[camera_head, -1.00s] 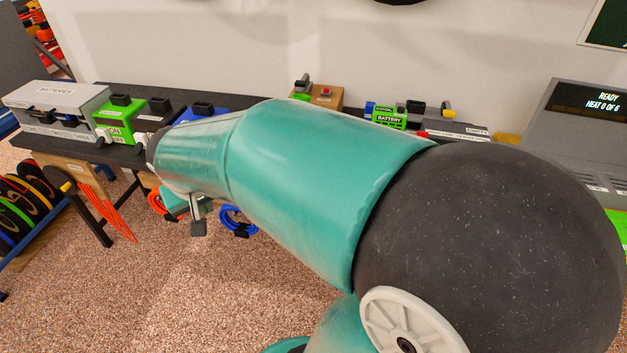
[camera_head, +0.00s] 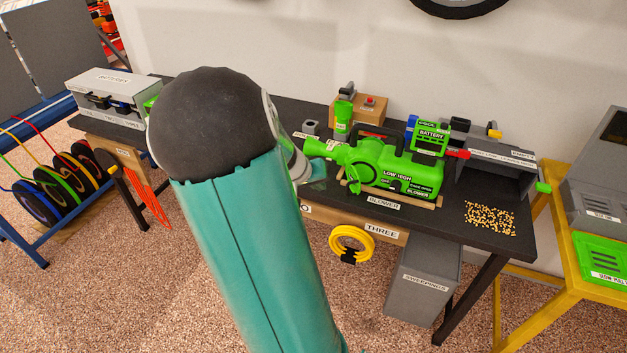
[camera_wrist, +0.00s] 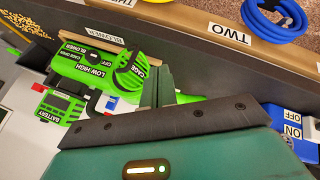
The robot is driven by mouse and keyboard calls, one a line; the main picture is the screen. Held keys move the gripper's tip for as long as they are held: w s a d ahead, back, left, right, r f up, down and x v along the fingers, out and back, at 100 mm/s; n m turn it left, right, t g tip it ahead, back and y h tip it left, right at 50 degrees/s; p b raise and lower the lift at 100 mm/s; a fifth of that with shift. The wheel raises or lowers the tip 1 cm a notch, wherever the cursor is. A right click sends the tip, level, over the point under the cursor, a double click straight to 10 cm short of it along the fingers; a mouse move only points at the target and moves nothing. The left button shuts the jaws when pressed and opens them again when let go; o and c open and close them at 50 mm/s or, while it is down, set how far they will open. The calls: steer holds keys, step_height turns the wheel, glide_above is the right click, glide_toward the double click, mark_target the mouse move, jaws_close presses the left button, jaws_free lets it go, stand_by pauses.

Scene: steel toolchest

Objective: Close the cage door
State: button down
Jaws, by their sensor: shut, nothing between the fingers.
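The green blower (camera_head: 385,160) lies on the dark bench in the head view, its nozzle to the left. It also shows turned in the wrist view (camera_wrist: 88,66). A small label on it seems to read CAGE OPEN. The cage door (camera_wrist: 132,78), a green rounded piece marked CAGE, stands out from the blower's side; in the head view it seems to be the green piece (camera_head: 353,180) at the front. My gripper (camera_head: 316,172) is shut and empty, close beside the door. Its fingers (camera_wrist: 165,88) show just right of the door in the wrist view; contact cannot be told.
A green battery (camera_head: 431,137) sits on top at the blower's back. Yellow pellets (camera_head: 490,218) lie on the bench at right. A wooden block (camera_head: 358,112) stands behind the nozzle. A grey sweepings bin (camera_head: 424,283) and a yellow coil (camera_head: 351,244) are below the bench edge.

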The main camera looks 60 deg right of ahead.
steer(key=s+d+f, duration=0.3)
steer(key=d, duration=0.2)
steer(key=shift+s+f, duration=0.35)
